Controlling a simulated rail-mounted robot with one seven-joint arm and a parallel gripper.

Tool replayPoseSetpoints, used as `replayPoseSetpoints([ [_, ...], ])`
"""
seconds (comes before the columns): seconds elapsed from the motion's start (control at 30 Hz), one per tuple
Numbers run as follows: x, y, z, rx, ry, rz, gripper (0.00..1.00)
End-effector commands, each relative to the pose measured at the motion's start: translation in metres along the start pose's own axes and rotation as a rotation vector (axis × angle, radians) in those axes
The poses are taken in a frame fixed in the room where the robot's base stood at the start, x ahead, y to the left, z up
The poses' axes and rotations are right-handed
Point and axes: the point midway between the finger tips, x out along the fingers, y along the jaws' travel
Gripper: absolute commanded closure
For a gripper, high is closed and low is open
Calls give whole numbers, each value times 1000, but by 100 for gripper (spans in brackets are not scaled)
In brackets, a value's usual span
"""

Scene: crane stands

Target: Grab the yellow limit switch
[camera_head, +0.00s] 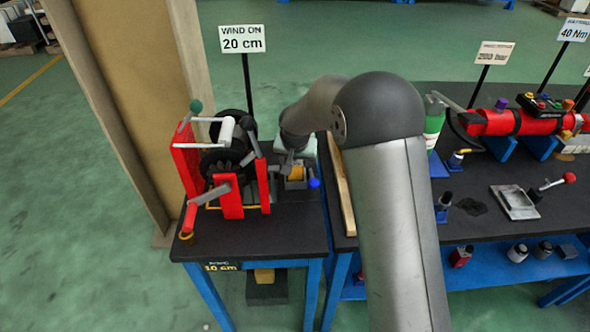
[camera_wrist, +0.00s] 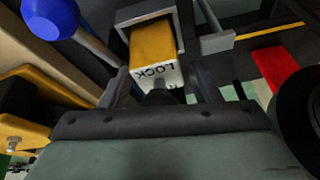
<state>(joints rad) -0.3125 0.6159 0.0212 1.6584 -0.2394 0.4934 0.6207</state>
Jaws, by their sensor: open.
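A yellow block (camera_wrist: 152,42) with a white end lettered LOCK sits in a grey bracket (camera_wrist: 181,22) in the wrist view; it looks like the limit switch. In the head view the yellow block (camera_head: 296,173) shows small on the left bench, right of the red winch. My gripper (camera_head: 289,165) is right above it there. In the wrist view my gripper (camera_wrist: 163,82) is open, with its dark fingers either side of the white end. I cannot tell whether they touch it. A second yellow part (camera_wrist: 25,132) lies at the left of the wrist view.
A blue knob (camera_head: 314,183) on a grey rod stands close to the block; it also shows in the wrist view (camera_wrist: 50,17). The red winch (camera_head: 229,170) with its black drum crowds the left side. My arm hides part of the bench.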

Motion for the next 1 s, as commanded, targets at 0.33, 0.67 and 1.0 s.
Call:
replayPoseSetpoints([
  [0.33,1,0,0,0,0,0,77],
  [0.67,0,0,-1,1,2,-1,90],
  [1.0,-42,-4,-19,1,8,-4,96],
])
